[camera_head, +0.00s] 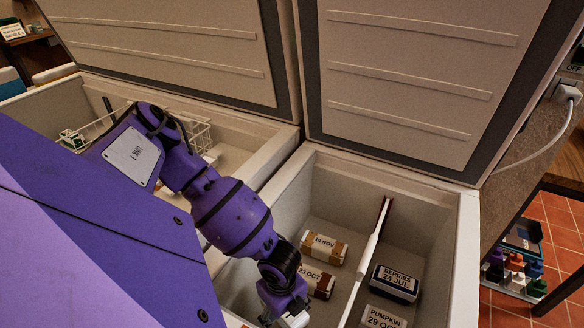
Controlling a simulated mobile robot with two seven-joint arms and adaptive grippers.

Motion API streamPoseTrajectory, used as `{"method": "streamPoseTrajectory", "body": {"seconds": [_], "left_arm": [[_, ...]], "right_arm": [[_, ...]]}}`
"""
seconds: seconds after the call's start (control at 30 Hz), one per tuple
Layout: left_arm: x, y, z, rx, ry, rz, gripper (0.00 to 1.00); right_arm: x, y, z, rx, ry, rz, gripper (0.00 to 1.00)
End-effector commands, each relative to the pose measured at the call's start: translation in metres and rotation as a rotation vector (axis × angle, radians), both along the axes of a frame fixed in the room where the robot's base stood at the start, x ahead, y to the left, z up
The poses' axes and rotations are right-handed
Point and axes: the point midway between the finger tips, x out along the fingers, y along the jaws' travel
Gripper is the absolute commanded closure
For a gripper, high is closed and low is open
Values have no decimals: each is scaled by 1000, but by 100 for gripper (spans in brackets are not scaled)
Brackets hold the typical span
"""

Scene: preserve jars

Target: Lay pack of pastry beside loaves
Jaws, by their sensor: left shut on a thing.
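Two brown-and-white wrapped packs, which look like the loaves, lie in the left compartment of the right-hand freezer chest. The farther loaf (325,247) is labelled 19 NOV. The nearer loaf (319,281) reads 23 OCT and is partly covered by my left gripper. My left gripper (292,321) is at the bottom edge of the picture, near the chest's front and just on the near side of that loaf. I cannot pick out a pack of pastry. My right gripper is not in view.
A thin upright divider (368,252) splits the right-hand chest. Right of it lie a BERRIES box (394,284) and a PUMPKIN pack (384,317). The left-hand chest holds a wire basket (196,135). Both lids (405,75) stand open behind. Floor shows beside the loaves.

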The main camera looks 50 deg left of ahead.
Motion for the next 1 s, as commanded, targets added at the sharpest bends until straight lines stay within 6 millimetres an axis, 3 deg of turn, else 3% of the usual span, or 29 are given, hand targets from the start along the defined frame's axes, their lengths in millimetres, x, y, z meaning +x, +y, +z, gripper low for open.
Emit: {"method": "streamPoseTrajectory", "body": {"seconds": [0.13,0.4,0.57,0.8,1.0], "left_arm": [[-4,0,-21,1,-1,1,83],[-2,0,-64,1,-4,2,83],[-2,0,-74,2,-5,3,83],[-2,0,-105,1,-4,3,83],[-2,0,-106,0,-6,3,83]], "right_arm": [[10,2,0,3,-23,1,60],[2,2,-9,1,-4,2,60],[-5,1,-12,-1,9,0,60],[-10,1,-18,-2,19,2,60],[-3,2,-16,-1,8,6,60]]}}
